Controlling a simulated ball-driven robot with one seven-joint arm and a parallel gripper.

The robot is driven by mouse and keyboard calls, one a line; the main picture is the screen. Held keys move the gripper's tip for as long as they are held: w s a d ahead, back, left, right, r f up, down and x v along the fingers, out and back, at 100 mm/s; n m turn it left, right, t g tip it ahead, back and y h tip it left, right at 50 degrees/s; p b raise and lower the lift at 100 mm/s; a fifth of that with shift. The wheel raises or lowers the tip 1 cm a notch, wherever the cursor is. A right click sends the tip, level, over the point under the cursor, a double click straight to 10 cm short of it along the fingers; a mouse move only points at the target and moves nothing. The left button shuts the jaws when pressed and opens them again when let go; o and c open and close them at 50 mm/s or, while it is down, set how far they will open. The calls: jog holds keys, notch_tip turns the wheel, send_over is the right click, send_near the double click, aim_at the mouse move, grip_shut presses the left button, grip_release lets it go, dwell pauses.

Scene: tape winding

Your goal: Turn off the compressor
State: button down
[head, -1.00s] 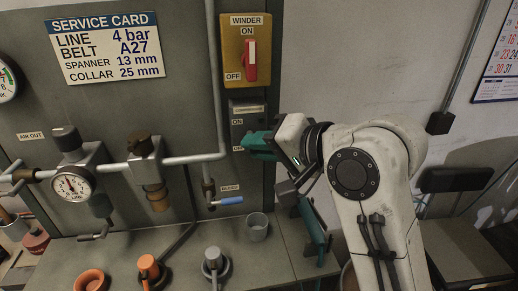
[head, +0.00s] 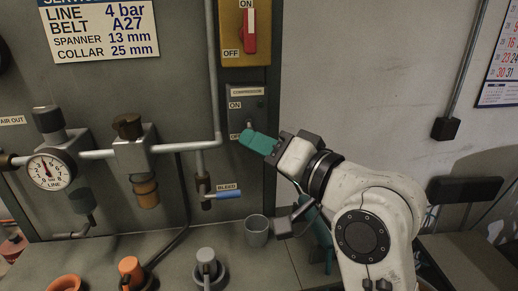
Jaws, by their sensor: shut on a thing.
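The compressor switch (head: 257,103) is a dark grey box on the panel, under the yellow winder switch. It has a COMPRESSOR label on top, ON at upper left and OFF at lower left. My gripper (head: 246,138) has teal fingers and comes in from the right at the box's lower part, by the OFF label. The fingers are shut on the small switch lever (head: 249,125), whose lower part they hide. The lever seems to point down, but its exact position is hard to tell.
The winder switch (head: 234,43) with a red handle is just above. A blue-handled bleed valve (head: 229,195) and a grey cup (head: 256,231) are below. A line gauge (head: 49,171) and pipes are at left. Free wall lies to the right.

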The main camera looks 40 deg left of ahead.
jog(key=shift+f, duration=0.1)
jog(key=c, duration=1.1)
grip_release()
jog(key=d+b, duration=0.1)
jog(key=d, duration=0.9)
jog(key=shift+s+d+f, duration=0.2)
jog(key=shift+s+d, duration=0.15)
jog(key=shift+s, duration=0.1)
